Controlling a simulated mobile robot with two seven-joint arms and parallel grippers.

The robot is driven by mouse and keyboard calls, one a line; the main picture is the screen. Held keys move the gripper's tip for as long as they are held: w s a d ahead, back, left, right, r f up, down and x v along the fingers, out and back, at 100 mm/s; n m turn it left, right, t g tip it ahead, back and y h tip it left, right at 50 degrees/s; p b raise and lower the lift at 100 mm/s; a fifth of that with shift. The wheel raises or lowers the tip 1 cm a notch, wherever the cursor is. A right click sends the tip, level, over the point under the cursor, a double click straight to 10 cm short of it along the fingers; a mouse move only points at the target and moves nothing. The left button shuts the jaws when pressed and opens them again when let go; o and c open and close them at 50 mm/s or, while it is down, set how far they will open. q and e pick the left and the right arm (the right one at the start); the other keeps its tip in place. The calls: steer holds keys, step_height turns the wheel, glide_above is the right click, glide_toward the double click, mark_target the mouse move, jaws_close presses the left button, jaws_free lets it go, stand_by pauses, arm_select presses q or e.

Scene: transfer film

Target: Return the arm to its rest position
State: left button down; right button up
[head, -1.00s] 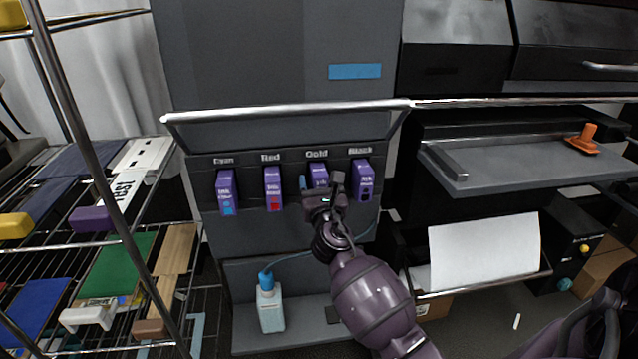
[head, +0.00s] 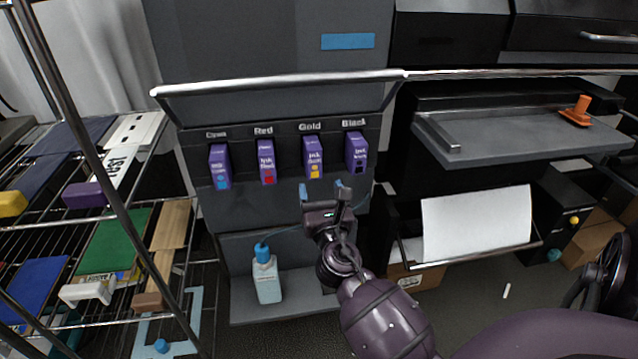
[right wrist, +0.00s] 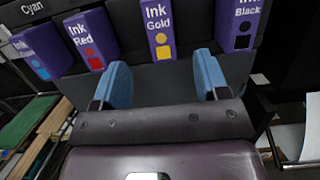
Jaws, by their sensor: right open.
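My right gripper (head: 322,190) is open and empty, with blue fingertips. It hangs in front of the dark printer front, below the Gold cartridge, apart from it. In the right wrist view the gripper (right wrist: 162,82) has nothing between its fingers. Purple ink cartridges sit in a row of labelled slots: Cyan (head: 219,167), Red (head: 267,161), Gold (head: 313,157) and Black (head: 356,153). In the right wrist view the Gold cartridge (right wrist: 158,28) is beyond and above the gap between the fingers. My left gripper is not in view.
A raised flap with a bright metal edge (head: 280,83) is above the cartridges. A bottle with a blue cap (head: 267,278) stands on the ledge below. A wire rack (head: 110,205) is at left. A grey tray (head: 520,140) and white paper (head: 478,225) are at right.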

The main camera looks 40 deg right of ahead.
arm_select(q)
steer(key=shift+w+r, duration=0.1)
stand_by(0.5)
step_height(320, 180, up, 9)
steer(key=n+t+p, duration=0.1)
steer(key=p, duration=1)
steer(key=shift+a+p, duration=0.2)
steer(key=shift+p, duration=0.2)
arm_select(e)
steer(key=s+a+f+m+g+y, duration=0.2)
steer(key=s+a+f+m+y, duration=0.1)
steer(key=s+m, duration=0.6)
steer(key=s+a+f+m+g+y, duration=0.2)
steer(key=s+a+f+m+y, duration=0.1)
steer(key=s+m, duration=0.7)
steer(key=s+a+f+m+g+y, duration=0.2)
steer(key=s+a+f+m+y, duration=0.2)
steer(key=s+m, duration=0.5)
steer(key=s+a+y, duration=0.1)
steer(key=s, duration=0.2)
steer(key=shift+a+m, duration=0.3)
steer(key=shift+m, duration=0.1)
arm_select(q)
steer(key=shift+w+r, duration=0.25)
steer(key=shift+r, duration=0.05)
arm_select(e)
steer(key=shift+s, duration=0.1)
